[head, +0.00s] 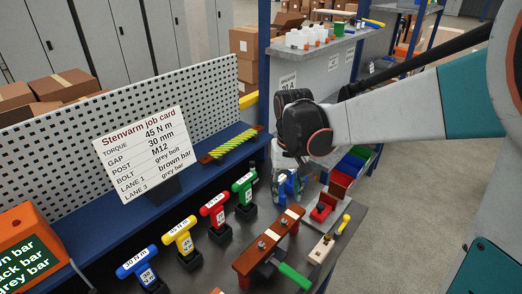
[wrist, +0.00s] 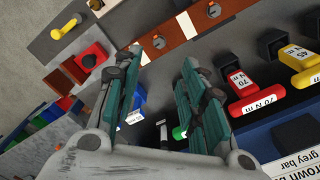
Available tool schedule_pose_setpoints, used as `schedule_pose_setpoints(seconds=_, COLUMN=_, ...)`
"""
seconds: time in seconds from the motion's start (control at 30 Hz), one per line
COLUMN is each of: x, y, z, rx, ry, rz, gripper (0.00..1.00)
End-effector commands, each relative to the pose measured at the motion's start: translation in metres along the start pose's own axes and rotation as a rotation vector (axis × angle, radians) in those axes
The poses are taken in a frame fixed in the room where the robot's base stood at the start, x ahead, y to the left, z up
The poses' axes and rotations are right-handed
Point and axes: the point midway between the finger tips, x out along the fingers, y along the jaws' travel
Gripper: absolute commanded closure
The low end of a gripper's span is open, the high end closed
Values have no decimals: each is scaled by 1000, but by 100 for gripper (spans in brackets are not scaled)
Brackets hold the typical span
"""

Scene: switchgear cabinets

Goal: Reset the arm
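My arm (head: 375,122) reaches in from the right in the head view, its dark wrist joint above the back right of the bench. My gripper (head: 288,185) hangs below that joint, small and partly hidden. In the wrist view my gripper (wrist: 162,62) shows two teal-padded fingers spread apart with nothing held between them. Past the fingertips lies a brown bar (wrist: 170,38) with bolts. It also shows in the head view (head: 268,243), in front of the gripper and apart from it.
Blue (head: 138,264), yellow (head: 180,236), red (head: 214,210) and green (head: 244,188) T-handled tools stand along the bench. A job card (head: 145,153) stands before the pegboard (head: 130,105). A green-handled tool (head: 293,276) lies by the bar. A shelf (head: 320,60) holds bottles behind. Floor at right is clear.

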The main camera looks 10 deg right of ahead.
Motion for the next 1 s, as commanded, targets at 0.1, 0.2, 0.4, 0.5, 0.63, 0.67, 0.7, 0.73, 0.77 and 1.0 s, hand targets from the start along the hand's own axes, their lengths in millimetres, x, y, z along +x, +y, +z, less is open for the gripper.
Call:
schedule_pose_setpoints(seconds=0.1, x=0, y=0, z=2, rx=-2, ry=6, rz=-1, gripper=62)
schedule_pose_setpoints(seconds=0.2, x=-3, y=1, z=9, rx=-8, ry=31, rz=-5, gripper=62)
schedule_pose_setpoints(seconds=0.4, x=-10, y=6, z=38, rx=-35, ry=142, rz=-20, gripper=62)
schedule_pose_setpoints(seconds=0.5, x=-12, y=8, z=54, rx=-51, ry=206, rz=-27, gripper=62)
schedule_pose_setpoints(seconds=0.63, x=-11, y=12, z=74, rx=-72, ry=288, rz=-35, gripper=62)
schedule_pose_setpoints(seconds=0.67, x=-10, y=12, z=79, rx=-76, ry=307, rz=-36, gripper=62)
schedule_pose_setpoints(seconds=0.7, x=-9, y=13, z=85, rx=-82, ry=333, rz=-38, gripper=62)
schedule_pose_setpoints(seconds=0.73, x=-8, y=14, z=90, rx=-86, ry=352, rz=-40, gripper=62)
schedule_pose_setpoints(seconds=0.77, x=-6, y=15, z=95, rx=-91, ry=371, rz=-41, gripper=62)
schedule_pose_setpoints(seconds=1.0, x=10, y=20, z=129, rx=-126, ry=519, rz=-47, gripper=62)
